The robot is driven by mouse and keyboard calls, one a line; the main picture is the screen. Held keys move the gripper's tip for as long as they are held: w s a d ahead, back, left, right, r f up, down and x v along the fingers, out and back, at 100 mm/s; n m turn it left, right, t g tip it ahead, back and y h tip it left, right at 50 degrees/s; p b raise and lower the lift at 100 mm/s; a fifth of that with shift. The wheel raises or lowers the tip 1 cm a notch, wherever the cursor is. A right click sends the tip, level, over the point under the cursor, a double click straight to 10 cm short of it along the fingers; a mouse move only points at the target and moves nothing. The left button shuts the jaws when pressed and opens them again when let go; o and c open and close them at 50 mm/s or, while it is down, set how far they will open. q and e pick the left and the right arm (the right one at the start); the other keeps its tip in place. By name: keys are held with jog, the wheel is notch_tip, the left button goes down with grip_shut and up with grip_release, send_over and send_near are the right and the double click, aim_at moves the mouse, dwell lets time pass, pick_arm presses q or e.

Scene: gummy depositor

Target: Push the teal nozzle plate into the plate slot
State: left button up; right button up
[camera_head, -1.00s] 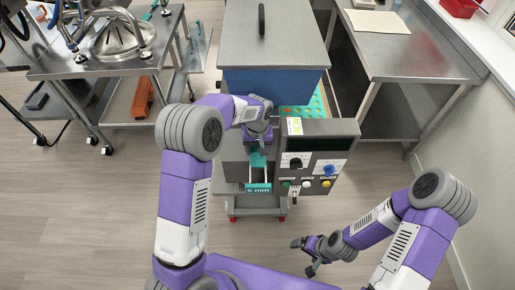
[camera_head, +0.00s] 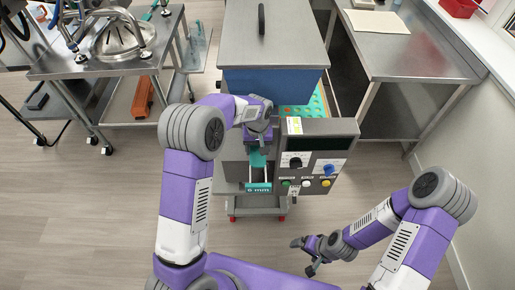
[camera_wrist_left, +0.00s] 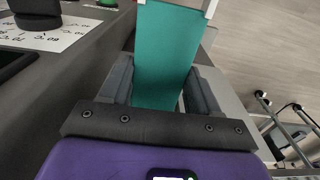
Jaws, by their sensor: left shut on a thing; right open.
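The teal nozzle plate (camera_head: 258,187) sticks out at the front of the depositor, left of its control panel, with "6 mm" on its front end. My left gripper (camera_head: 257,148) is over the plate and shut on it. In the left wrist view the teal plate (camera_wrist_left: 163,60) runs between the two fingers of my left gripper (camera_wrist_left: 158,90). The plate slot is hidden by my left arm and the machine body, so I cannot tell how deep the plate sits. My right gripper (camera_head: 303,256) is open and empty, low over the floor at the right.
The control panel (camera_head: 316,165) with knobs and buttons stands close to the right of the plate. The depositor's blue hopper (camera_head: 274,85) rises behind. A steel table (camera_head: 410,50) stands at the back right, a cart (camera_head: 110,65) at the back left. The floor in front is clear.

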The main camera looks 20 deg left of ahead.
aim_at(258, 184)
pick_arm(q)
jog(key=shift+w+a+r, duration=0.2)
jog(key=shift+w, duration=0.15)
jog(key=shift+s, duration=0.15)
jog(key=shift+s+d+f, duration=0.2)
jog(key=shift+s+d, duration=0.05)
jog(key=shift+s, duration=0.2)
jog(key=shift+s+d+b, duration=0.45)
jog(key=shift+s+d, duration=0.15)
jog(key=shift+s, duration=1.55)
jog(key=shift+s+d+b, duration=0.5)
jog(key=shift+s+d, duration=0.15)
jog(key=shift+s, duration=1.45)
jog(key=shift+s+d+b, duration=0.45)
jog(key=shift+s+d, duration=0.15)
jog(key=shift+s, duration=1.55)
jog(key=shift+r, duration=0.15)
jog(key=shift+w+a, duration=0.1)
jog(key=shift+w, duration=0.1)
